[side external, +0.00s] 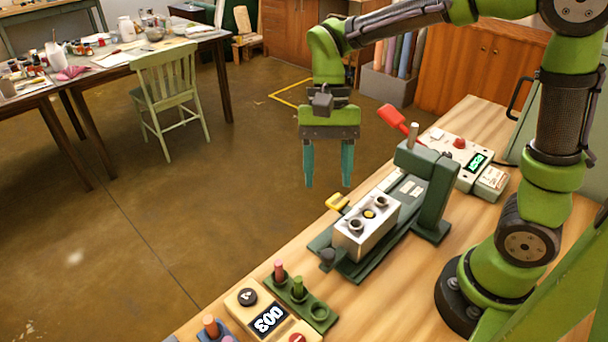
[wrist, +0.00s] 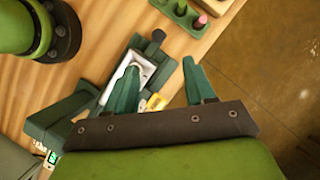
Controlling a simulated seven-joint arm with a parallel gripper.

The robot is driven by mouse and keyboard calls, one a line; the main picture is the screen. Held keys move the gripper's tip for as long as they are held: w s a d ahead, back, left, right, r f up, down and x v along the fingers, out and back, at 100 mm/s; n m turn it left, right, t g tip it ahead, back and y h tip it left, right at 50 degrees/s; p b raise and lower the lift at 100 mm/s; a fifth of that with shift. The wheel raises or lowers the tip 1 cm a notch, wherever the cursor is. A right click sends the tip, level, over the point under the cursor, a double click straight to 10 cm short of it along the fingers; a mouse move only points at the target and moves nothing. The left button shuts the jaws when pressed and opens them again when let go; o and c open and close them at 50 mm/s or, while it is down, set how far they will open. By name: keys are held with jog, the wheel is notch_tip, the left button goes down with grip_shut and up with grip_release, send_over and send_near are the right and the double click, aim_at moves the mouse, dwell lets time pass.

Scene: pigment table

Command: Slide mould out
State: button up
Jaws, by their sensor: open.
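The mould (side external: 367,229) is a silvery-white block with round openings and a yellow spot on top. It sits on the dark green base of the press (side external: 430,190), toward its front end. A yellow handle (side external: 338,201) stands at the mould's far side. My gripper (side external: 329,183) is open and empty, with teal fingers pointing down, above and beyond the mould in the side view. In the wrist view my gripper (wrist: 158,75) spans the picture's middle; its left finger covers part of the mould (wrist: 119,72). The yellow handle (wrist: 154,102) shows between the fingers.
The press has a red-handled lever (side external: 393,118) and an upright column beside the mould. A control box (side external: 455,150) stands behind it. The floor beyond the table edge is open.

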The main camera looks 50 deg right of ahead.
jog(key=shift+v, duration=1.25)
jog(key=s+d+r+n+t+h, duration=0.1)
jog(key=s+d+r+n+t, duration=0.2)
jog(key=t, duration=0.7)
jog(key=s+d+n, duration=0.2)
jog(key=s+d, duration=0.1)
jog(key=s, duration=0.1)
jog(key=shift+d, duration=0.4)
